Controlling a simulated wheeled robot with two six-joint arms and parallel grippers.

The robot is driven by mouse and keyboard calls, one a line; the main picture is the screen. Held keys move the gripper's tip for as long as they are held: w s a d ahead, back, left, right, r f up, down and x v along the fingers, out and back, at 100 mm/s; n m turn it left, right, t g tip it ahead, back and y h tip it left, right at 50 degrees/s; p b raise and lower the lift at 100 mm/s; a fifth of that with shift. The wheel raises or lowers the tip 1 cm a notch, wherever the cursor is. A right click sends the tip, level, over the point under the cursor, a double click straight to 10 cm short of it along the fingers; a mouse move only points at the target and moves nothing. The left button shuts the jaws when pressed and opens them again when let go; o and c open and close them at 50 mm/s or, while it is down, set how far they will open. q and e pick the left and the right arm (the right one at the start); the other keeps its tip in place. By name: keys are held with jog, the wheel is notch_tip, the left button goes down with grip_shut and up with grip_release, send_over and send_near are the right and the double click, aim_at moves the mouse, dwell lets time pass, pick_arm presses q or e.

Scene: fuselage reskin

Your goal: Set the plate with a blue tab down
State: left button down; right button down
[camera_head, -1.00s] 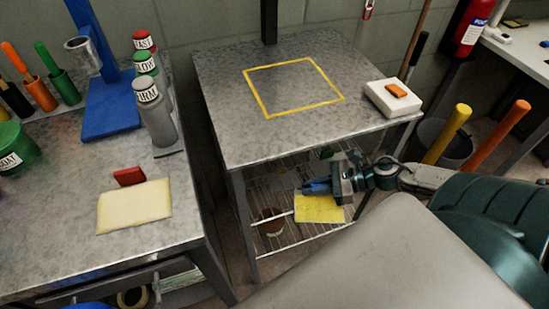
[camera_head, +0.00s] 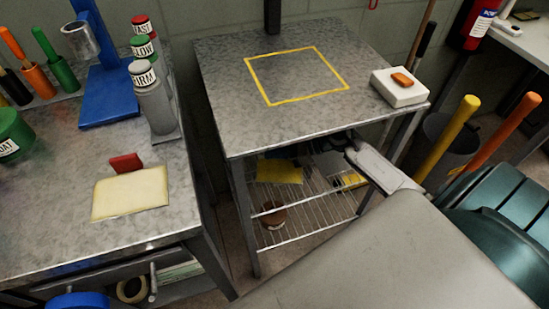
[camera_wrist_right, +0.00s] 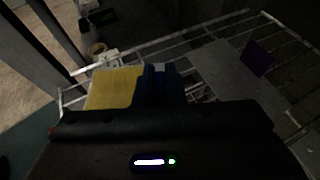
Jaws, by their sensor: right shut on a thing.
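The plate with a blue tab is a flat yellow plate (camera_head: 280,171), under the top of the middle metal table, at its wire shelf. In the right wrist view the yellow plate (camera_wrist_right: 115,88) shows beside its dark blue tab (camera_wrist_right: 160,86). My right gripper (camera_head: 318,160) reaches in under the table from the right and is shut on the plate by its tab. The tabletop and shadow partly hide gripper and plate. I cannot tell whether the plate touches the shelf. My left gripper is out of view.
The wire shelf (camera_head: 310,213) bears a brown round pot (camera_head: 272,215). The table leg (camera_head: 245,215) stands at the shelf's left corner. A cream plate (camera_head: 130,194) with a red tab lies on the left bench. The tabletop above has a yellow-outlined square (camera_head: 297,75), empty.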

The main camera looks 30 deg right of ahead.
aim_at(274, 160)
notch_tip(274, 160, down, 3)
jog(key=shift+f, duration=0.25)
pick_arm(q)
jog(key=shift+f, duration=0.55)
pick_arm(e)
jog(key=shift+f, duration=0.15)
jog(key=c, duration=1.8)
grip_release()
jog(key=shift+c, duration=0.2)
jog(key=o, duration=0.3)
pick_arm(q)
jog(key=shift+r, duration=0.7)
pick_arm(e)
jog(key=shift+o, duration=0.2)
